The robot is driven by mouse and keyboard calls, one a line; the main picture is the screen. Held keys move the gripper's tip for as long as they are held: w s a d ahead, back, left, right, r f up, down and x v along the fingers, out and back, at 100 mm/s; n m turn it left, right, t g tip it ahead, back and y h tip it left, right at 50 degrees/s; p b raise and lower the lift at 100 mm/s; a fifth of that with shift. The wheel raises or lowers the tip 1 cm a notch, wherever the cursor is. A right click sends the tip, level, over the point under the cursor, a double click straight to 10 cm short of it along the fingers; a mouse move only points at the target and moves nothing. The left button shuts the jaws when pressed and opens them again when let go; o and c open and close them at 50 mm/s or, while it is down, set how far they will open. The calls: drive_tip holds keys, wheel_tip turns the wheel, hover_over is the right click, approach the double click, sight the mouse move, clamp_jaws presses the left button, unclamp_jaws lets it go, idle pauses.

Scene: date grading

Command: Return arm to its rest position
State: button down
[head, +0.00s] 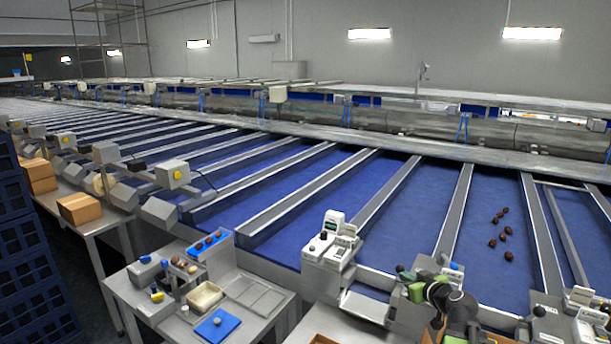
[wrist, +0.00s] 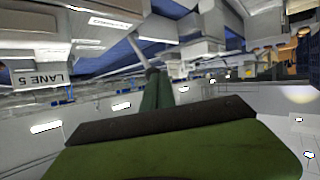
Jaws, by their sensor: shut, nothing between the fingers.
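My arm shows at the lower right of the head view, green and black, bent close in front of the lane ends. My gripper (head: 402,270) points up and left there, small and partly merged with the arm behind it. In the wrist view my gripper (wrist: 152,76) is narrow and dark green, with its fingers together and nothing between them. The wrist picture is upside down, with an inverted "LANE 5" sign (wrist: 40,80) at the left.
Several dark dates (head: 506,234) lie on a blue lane at the right. A grey weighing unit (head: 330,250) stands left of my arm. A steel bench (head: 262,312) at the lower left holds a beige tray (head: 205,297) and a blue pad (head: 217,326). Blue crates (head: 30,260) stand far left.

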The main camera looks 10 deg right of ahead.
drive_tip(key=s+a+f+n+g+y, duration=0.1)
drive_tip(key=a+f+g, duration=0.15)
drive_tip(key=a, duration=0.75)
drive_tip(key=s+a+f+n+g+y, duration=0.15)
drive_tip(key=a+f, duration=0.25)
drive_tip(key=a, duration=0.6)
drive_tip(key=a+f+n+g+y, duration=0.1)
drive_tip(key=a+f+n+g, duration=0.15)
drive_tip(key=a, duration=0.65)
drive_tip(key=s+d+f+m+g+h, duration=0.2)
drive_tip(key=s+f+m+g, duration=0.1)
drive_tip(key=s, duration=0.3)
drive_tip(key=s+d+f+m+g+h, duration=0.1)
drive_tip(key=s+f+m+g+h, duration=0.2)
drive_tip(key=s, duration=0.3)
drive_tip(key=shift+s+d+m+g, duration=0.2)
drive_tip(key=shift+d+m+g, duration=0.2)
drive_tip(key=shift+m+g, duration=0.2)
drive_tip(key=shift+f, duration=0.15)
